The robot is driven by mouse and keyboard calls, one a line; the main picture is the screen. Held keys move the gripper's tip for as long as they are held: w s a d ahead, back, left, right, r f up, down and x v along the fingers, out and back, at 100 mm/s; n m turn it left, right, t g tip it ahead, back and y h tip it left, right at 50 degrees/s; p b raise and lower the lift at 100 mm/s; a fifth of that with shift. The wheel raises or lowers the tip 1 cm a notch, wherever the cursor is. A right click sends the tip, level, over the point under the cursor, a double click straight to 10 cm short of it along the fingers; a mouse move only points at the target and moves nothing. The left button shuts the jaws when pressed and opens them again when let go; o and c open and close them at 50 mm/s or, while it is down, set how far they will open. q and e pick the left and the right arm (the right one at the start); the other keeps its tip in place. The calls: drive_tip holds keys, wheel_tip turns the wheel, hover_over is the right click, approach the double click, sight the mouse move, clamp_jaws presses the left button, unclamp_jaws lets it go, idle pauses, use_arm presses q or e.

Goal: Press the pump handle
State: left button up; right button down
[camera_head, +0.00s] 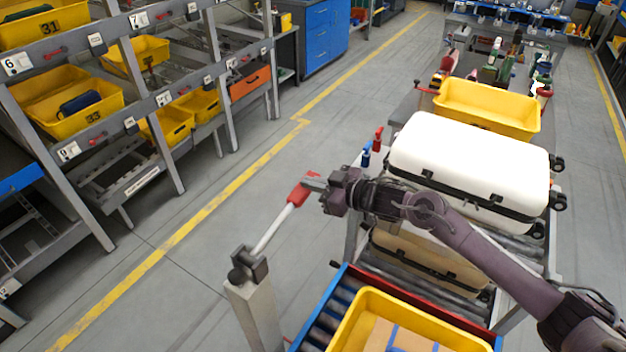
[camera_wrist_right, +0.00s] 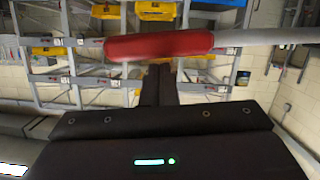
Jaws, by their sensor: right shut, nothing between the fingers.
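The pump handle is a grey lever with a red grip (camera_head: 298,194). It slants up and to the right from a dark pivot on a grey post (camera_head: 257,310). My right gripper (camera_head: 313,181) is shut and empty, with its fingertips at the upper end of the red grip. In the right wrist view the red grip (camera_wrist_right: 160,45) lies crosswise at the tips of the shut dark fingers (camera_wrist_right: 160,75). I cannot tell whether they touch it. My left gripper is not in view.
A white suitcase (camera_head: 465,155) lies on the roller conveyor behind my right arm. A yellow tray (camera_head: 362,308) holding a cardboard box stands at the front. A yellow tote (camera_head: 490,98) is farther back. Shelves with yellow bins stand left; the floor between is clear.

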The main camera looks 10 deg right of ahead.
drive_tip(key=shift+a, duration=0.1)
wheel_tip(320, 180, down, 11)
drive_tip(key=m+g+y+b, duration=0.1)
drive_tip(key=m+b, duration=0.3)
drive_tip(key=shift+d, duration=0.25)
drive_tip(key=r+b+v, duration=0.1)
drive_tip(key=v, duration=0.6)
drive_tip(key=shift+d+r, duration=0.25)
drive_tip(key=shift+d, duration=0.1)
